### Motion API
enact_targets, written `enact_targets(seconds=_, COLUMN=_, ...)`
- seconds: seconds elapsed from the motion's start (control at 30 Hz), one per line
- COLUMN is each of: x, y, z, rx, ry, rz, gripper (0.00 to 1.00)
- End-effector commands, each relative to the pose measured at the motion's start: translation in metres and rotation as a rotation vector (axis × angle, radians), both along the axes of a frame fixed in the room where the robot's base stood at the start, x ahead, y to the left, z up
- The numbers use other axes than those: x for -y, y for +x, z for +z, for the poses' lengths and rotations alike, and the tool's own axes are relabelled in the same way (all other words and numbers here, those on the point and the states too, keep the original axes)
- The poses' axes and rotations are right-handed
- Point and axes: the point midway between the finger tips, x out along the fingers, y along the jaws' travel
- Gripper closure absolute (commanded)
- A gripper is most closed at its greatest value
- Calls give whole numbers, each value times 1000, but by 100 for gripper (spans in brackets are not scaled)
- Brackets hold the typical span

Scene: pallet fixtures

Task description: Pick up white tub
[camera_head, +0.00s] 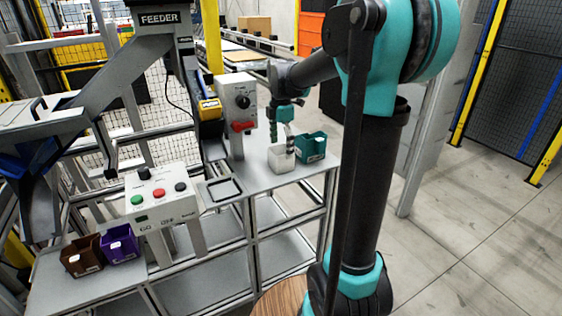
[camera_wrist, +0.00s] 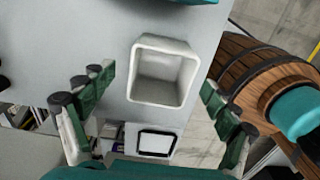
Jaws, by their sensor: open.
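The white tub (camera_head: 281,160) stands upright on the grey table (camera_head: 262,180), just left of a teal tub (camera_head: 311,148). In the wrist view the white tub (camera_wrist: 134,78) shows its square open top and looks empty. My gripper (camera_head: 285,137) is just above the white tub, pointing down. In the wrist view my gripper (camera_wrist: 159,85) is open, with one green finger on each side of the tub and visible gaps between. The fingers do not appear to touch it. The arm hides part of the scene behind it.
A black-rimmed square (camera_head: 222,190) lies on the table, left of the white tub. A grey control box with a red handle (camera_head: 240,127) stands behind left. A button box (camera_head: 160,198), a brown tub (camera_head: 82,258) and a purple tub (camera_head: 120,245) are further left. A wooden barrel (camera_wrist: 245,62) stands beside the table.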

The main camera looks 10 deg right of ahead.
Motion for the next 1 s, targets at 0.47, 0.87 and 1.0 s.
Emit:
enact_targets(seconds=0.47, x=-2, y=-2, z=-51, rx=0, ry=0, rz=0, gripper=12)
enact_targets(seconds=0.87, x=-2, y=-2, z=-53, rx=0, ry=0, rz=0, gripper=28)
enact_targets(seconds=1.0, x=-2, y=-2, z=-53, rx=0, ry=0, rz=0, gripper=46)
